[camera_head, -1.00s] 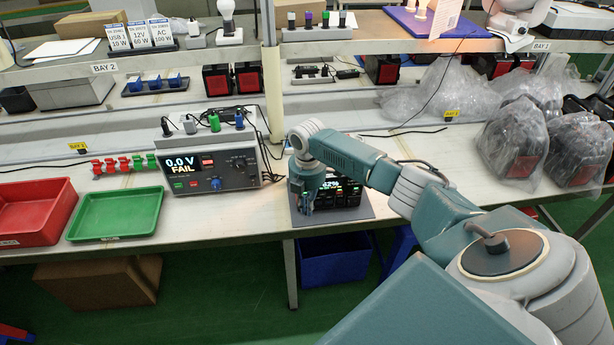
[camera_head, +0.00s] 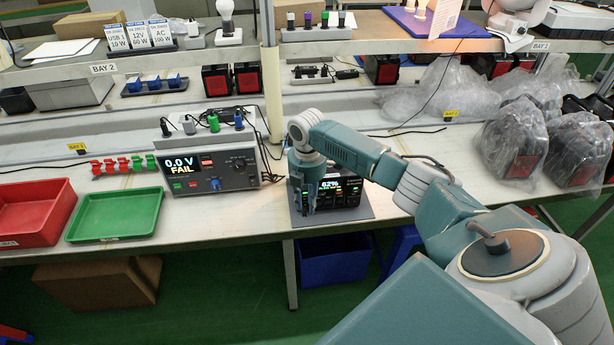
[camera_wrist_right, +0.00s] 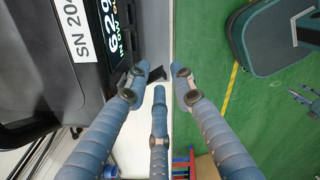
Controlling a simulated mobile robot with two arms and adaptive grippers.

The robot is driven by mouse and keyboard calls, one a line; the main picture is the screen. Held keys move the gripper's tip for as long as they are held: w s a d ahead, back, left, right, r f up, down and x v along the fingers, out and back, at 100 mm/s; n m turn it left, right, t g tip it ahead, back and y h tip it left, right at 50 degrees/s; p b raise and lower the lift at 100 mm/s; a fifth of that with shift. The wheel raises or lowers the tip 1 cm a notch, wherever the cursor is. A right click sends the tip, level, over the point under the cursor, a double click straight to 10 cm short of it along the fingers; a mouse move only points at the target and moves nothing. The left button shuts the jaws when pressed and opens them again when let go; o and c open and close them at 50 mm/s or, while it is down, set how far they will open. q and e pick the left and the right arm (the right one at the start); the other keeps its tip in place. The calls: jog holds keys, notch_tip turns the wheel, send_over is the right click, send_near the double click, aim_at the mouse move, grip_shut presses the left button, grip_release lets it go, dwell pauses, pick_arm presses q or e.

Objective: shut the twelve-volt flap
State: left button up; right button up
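The power station (camera_head: 345,190) is a dark box with a lit display reading 62%, on a grey mat (camera_head: 360,213) at the bench's front edge. My right gripper (camera_head: 303,208) points down at its front left part and hides some of it. In the right wrist view the station's dark face (camera_wrist_right: 60,65) fills the left side, with a white SN label. My left gripper is out of view.
A tester (camera_head: 213,170) reading 0.0 V FAIL stands left of the station. A green tray (camera_head: 118,214) and a red bin (camera_head: 35,210) lie further left. Bagged units (camera_head: 515,140) stand at right. A post (camera_head: 272,80) rises behind the station.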

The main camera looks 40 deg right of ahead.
jog(key=shift+s+a+r, duration=0.1)
jog(key=shift+r, duration=1.2)
jog(key=shift+a+r, duration=0.1)
jog(key=shift+r, duration=1.15)
